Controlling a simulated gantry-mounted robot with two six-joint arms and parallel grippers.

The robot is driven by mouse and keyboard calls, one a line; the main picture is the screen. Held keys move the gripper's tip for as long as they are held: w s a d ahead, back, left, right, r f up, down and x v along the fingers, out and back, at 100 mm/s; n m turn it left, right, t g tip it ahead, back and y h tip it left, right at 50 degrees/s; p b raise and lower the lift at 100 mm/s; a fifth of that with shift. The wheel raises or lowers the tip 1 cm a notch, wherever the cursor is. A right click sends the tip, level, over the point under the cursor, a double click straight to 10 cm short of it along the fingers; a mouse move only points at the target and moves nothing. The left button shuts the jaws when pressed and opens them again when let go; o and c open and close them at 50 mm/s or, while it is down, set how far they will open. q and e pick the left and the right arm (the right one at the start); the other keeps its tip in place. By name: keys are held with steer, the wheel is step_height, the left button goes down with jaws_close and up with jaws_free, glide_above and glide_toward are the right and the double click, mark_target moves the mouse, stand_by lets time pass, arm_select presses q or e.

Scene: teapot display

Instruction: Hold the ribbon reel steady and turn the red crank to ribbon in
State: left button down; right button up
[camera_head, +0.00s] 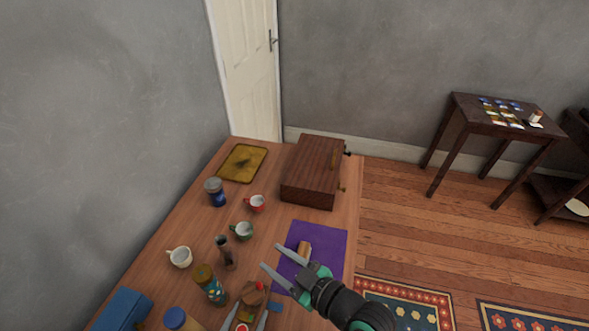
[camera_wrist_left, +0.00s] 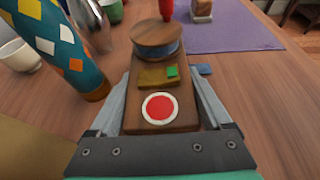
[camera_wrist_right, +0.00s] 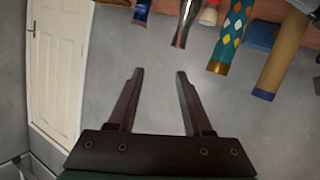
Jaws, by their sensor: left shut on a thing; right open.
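The ribbon reel is a wooden block with a round wooden spool (camera_wrist_left: 158,34) and blue ribbon wound under its top. Its base (camera_wrist_left: 160,125) carries a red disc with a white rim and a green square. The red crank (camera_wrist_left: 167,9) stands at the spool's far side; it also shows in the head view (camera_head: 260,286). My left gripper (camera_head: 252,306) is shut on the base, one finger along each side. My right gripper (camera_head: 271,256) is open and empty, above and beyond the reel near the purple cloth. Its open fingers show in the right wrist view (camera_wrist_right: 160,73).
A patterned bottle (camera_head: 211,286) stands close left of the reel. A metal vase (camera_head: 226,253), several cups and a blue jar (camera_head: 215,192) stand farther back. A purple cloth (camera_head: 325,240) holds a small wooden piece (camera_head: 304,248). A wooden box (camera_head: 313,172) sits at the far end.

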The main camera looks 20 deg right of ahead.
steer(key=w+d+r+n+t+h, duration=0.1)
steer(key=w+d+r+t+h, duration=0.2)
steer(key=r, duration=0.6)
steer(key=w+d+r+n+t+h, duration=0.1)
steer(key=w+d+r+t+h, duration=0.3)
steer(key=r, duration=0.5)
steer(key=shift+w+d+r+t, duration=0.35)
steer(key=shift+w+d, duration=0.25)
steer(key=shift+w, duration=0.45)
